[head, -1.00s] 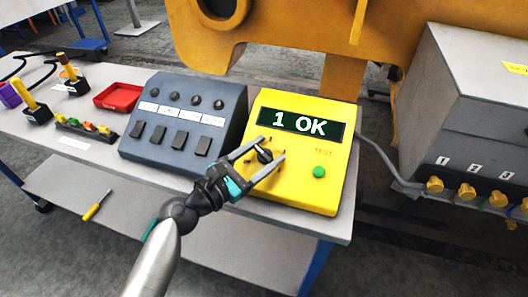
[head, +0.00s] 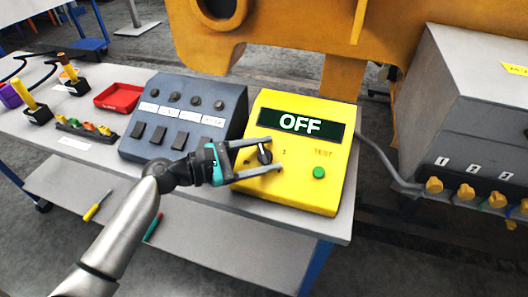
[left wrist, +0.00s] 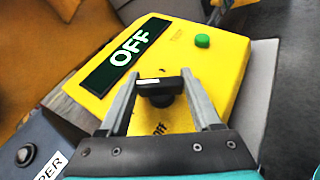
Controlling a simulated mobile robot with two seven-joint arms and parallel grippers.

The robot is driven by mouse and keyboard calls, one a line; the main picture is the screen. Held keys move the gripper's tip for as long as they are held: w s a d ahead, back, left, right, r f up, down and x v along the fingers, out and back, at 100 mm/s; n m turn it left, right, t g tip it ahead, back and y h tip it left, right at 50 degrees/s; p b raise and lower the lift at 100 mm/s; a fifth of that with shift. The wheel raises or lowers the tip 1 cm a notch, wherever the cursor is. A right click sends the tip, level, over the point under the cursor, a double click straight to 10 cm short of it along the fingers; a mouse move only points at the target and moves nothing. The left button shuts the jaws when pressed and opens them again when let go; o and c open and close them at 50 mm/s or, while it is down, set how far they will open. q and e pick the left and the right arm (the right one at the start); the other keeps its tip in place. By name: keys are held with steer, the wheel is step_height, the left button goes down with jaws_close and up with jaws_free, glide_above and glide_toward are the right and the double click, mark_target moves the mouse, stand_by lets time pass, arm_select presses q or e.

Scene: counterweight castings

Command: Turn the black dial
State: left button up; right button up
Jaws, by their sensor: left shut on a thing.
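The black dial (head: 264,154) sits on the sloping face of a yellow test box (head: 325,196), left of a green button (head: 319,172). My left gripper (head: 281,154) has one finger on each side of the dial and is shut on it. In the left wrist view the dial (left wrist: 160,88) shows as a black bar spanning between the fingers, with "Off" lettering on the face below it. The box's display (head: 300,123) reads OFF. My right gripper is not in view.
A dark grey switch box (head: 150,151) stands just left of the yellow box. A grey cabinet (head: 470,110) with yellow knobs is at the right.

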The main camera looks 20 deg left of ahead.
arm_select(q)
steer(key=m+g+p, duration=0.1)
steer(key=m+g, duration=0.2)
steer(key=g, duration=0.1)
steer(key=shift+w+r+m+h, duration=0.1)
steer(key=shift+r+m+h, duration=0.05)
steer(key=shift+m+h, duration=0.25)
steer(key=shift+m+g+p, duration=0.5)
steer(key=shift+m+g, duration=1)
steer(key=shift+g, duration=0.2)
steer(key=o, duration=1.4)
steer(key=v, duration=1.5)
steer(key=shift+r, duration=0.15)
